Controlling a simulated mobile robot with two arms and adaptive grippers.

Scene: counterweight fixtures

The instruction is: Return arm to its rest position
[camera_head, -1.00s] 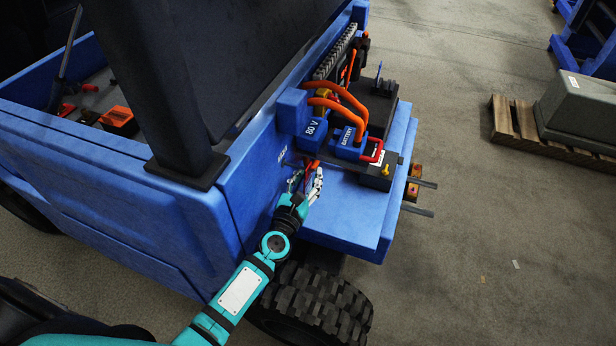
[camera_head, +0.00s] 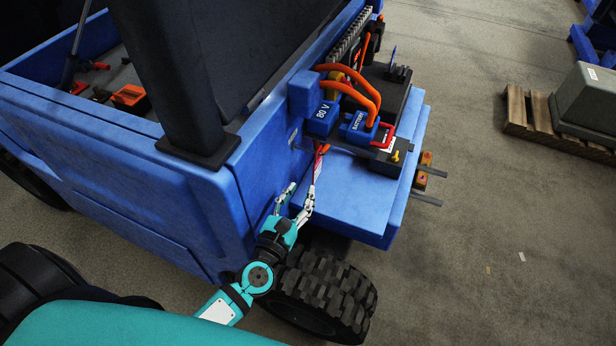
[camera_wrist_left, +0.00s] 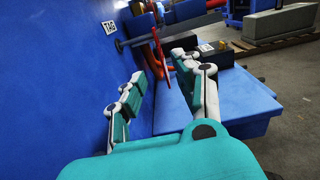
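My left gripper (camera_head: 300,185) is in front of the blue vehicle's side (camera_head: 190,210), over the near edge of the blue ledge (camera_head: 345,195). Its fingers are spread wide in the left wrist view (camera_wrist_left: 160,80), with nothing held between them. A thin red tag (camera_wrist_left: 158,48) hangs from a dark rod (camera_wrist_left: 180,30) beyond the fingers, next to a white "TAG" label (camera_wrist_left: 109,27). In the head view the tag (camera_head: 318,163) is close to the right fingertip; I cannot tell there whether they touch. My right gripper is not in view.
The 80 V connector (camera_head: 322,116), battery plug (camera_head: 359,128) and orange cables (camera_head: 350,92) sit above the ledge. A large tyre (camera_head: 320,292) is below the gripper. A pallet (camera_head: 520,112) with a grey block stands at the right.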

